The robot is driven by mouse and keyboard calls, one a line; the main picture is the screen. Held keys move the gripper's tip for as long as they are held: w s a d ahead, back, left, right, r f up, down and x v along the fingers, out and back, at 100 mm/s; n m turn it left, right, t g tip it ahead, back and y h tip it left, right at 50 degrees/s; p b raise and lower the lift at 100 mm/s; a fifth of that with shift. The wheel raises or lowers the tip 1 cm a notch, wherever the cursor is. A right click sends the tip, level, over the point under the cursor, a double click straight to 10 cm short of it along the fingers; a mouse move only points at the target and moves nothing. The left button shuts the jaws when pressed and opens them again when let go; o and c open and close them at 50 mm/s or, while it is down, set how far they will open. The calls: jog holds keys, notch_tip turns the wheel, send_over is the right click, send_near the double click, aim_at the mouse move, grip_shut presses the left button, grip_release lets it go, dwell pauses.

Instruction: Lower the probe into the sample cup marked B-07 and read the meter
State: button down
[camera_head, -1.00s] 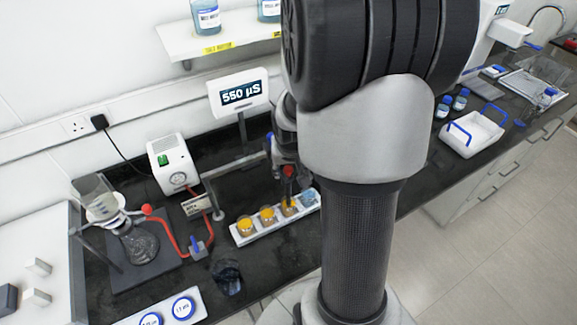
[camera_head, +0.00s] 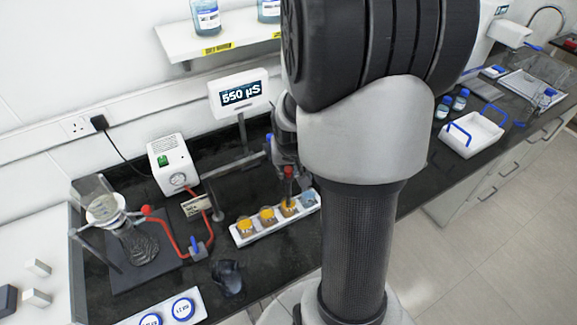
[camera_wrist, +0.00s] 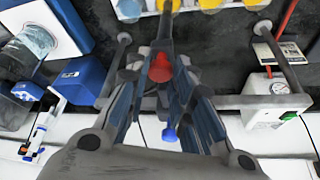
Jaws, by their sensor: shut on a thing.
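My gripper (camera_head: 287,160) points down over the white cup rack (camera_head: 264,235) and is shut on the probe (camera_head: 288,172), gripping near its red part, which also shows in the wrist view (camera_wrist: 162,70). The probe's lower end meets the third cup from the left (camera_head: 289,208), which holds orange liquid; its depth inside cannot be told. Two more orange cups (camera_head: 245,226) (camera_head: 267,215) stand to the left, and a cup with blue content (camera_head: 308,200) to the right. No B-07 mark is readable. The meter (camera_head: 240,94) reads 550 µS.
A white boxed device with a dial (camera_head: 173,163) and red tubing (camera_head: 176,240) stand left of the rack. A dark object (camera_head: 228,278) lies in front. A post carries the meter behind the rack. A white tray with blue handles (camera_head: 472,135) is at right.

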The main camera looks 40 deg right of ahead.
notch_tip(320, 180, up, 6)
jog(key=p, duration=0.3)
jog(key=shift+r+p, duration=0.2)
jog(key=shift+p, duration=0.15)
jog(key=shift+w, duration=0.1)
jog(key=c, duration=1.4)
grip_release()
jog(key=shift+f, duration=0.1)
jog(key=v, duration=1.2)
